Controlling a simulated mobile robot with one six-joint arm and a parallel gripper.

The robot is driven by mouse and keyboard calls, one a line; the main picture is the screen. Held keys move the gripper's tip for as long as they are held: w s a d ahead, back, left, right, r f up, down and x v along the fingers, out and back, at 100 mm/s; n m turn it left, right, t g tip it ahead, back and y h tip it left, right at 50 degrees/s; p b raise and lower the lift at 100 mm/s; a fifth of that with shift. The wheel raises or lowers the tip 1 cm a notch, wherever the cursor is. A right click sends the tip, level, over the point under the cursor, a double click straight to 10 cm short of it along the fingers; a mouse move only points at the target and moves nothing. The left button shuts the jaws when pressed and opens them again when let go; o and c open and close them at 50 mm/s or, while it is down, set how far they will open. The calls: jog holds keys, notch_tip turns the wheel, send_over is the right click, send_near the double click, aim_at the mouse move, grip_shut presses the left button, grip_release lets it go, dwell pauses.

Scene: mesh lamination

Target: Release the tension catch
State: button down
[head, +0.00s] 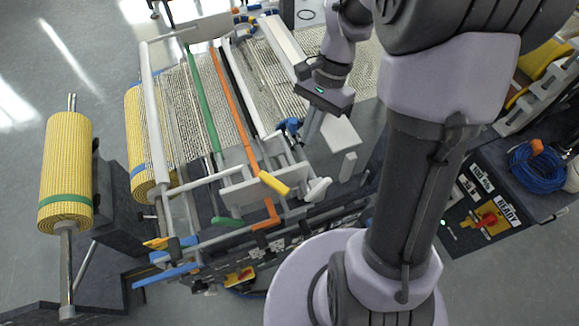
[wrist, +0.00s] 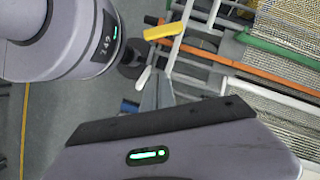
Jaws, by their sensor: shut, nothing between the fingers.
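My gripper (head: 308,133) is over the right side of the laminating machine, fingers pointing down and closed with nothing between them. In the wrist view its fingers (wrist: 156,92) show as a narrow grey wedge. A blue part (head: 290,126) is just left of the fingers in the head view; I cannot tell whether they touch. A yellow handle (head: 273,183) on the orange bar is nearer the front, apart from the gripper; it also shows in the wrist view (wrist: 163,32). A pale rounded knob (head: 318,190) is beside it. I cannot tell which part is the tension catch.
Mesh web (head: 270,75) runs across the machine under green (head: 203,100) and orange (head: 232,100) bars. A yellow roll (head: 65,170) stands at the left. A dark panel with a red switch (head: 487,220) is at the right. Pale machine rails surround the gripper.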

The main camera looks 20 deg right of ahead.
aim_at(274, 187)
jog(key=s+a+f, duration=0.1)
jog(key=a+f, duration=0.1)
jog(key=s+a+f+b, duration=0.1)
jog(key=a+f, duration=0.1)
jog(key=f, duration=0.1)
jog(key=s+a+f, duration=0.1)
jog(key=a+f, duration=0.1)
jog(key=f, duration=0.1)
jog(key=shift+s+a+f+b, duration=0.15)
jog(key=shift+s+b, duration=0.15)
jog(key=shift+b, duration=0.1)
